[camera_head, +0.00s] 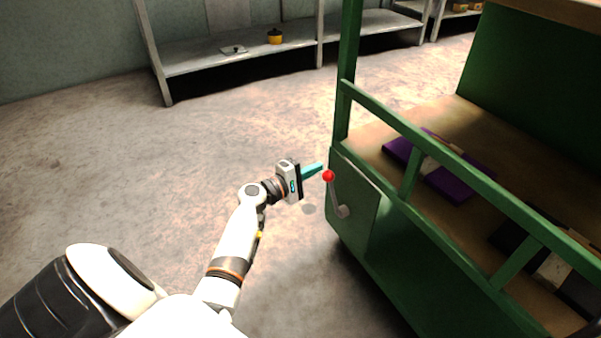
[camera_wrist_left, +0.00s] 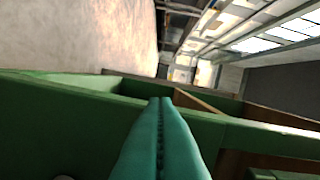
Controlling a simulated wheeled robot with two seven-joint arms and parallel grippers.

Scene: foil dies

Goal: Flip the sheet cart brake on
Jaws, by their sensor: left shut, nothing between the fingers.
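The green sheet cart (camera_head: 345,91) stands on the right in the head view. Its brake lever (camera_head: 338,198) is a grey bar on the cart's end panel, with a red ball knob (camera_head: 328,176) at its upper end and its pivot low on the right. My left gripper (camera_head: 321,166) has teal fingers, shut and empty, with the tips just left of and slightly above the red knob. I cannot tell whether they touch it. In the left wrist view the shut fingers (camera_wrist_left: 160,140) point at the cart's green frame (camera_wrist_left: 60,120). My right gripper is not in view.
Purple sheets (camera_head: 455,190) and dark sheets (camera_head: 518,240) lie on the cart's brown deck behind a green rail (camera_head: 440,150). A grey shelf (camera_head: 210,58) with a yellow pot (camera_head: 275,37) stands along the back wall. The floor left of the cart is clear.

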